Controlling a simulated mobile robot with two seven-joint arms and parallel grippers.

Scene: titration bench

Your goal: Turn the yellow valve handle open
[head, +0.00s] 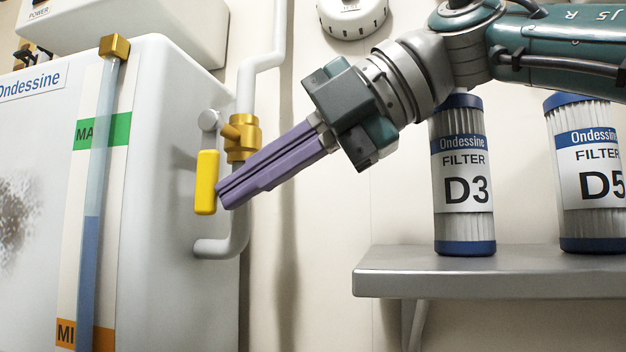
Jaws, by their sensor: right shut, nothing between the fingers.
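The yellow valve handle (207,182) hangs straight down, upright, at the brass valve (242,137) on the white pipe beside the tank. My right gripper (224,196) comes in from the upper right with its purple fingers shut and nothing between them. Its fingertips are just right of the handle's lower half. I cannot tell whether they touch it. My left gripper is not in view.
A white tank (170,220) with a blue level tube (98,180) fills the left. A grey shelf (480,275) at right bears filter D3 (463,180) and filter D5 (590,180). The white pipe (262,62) runs up the wall.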

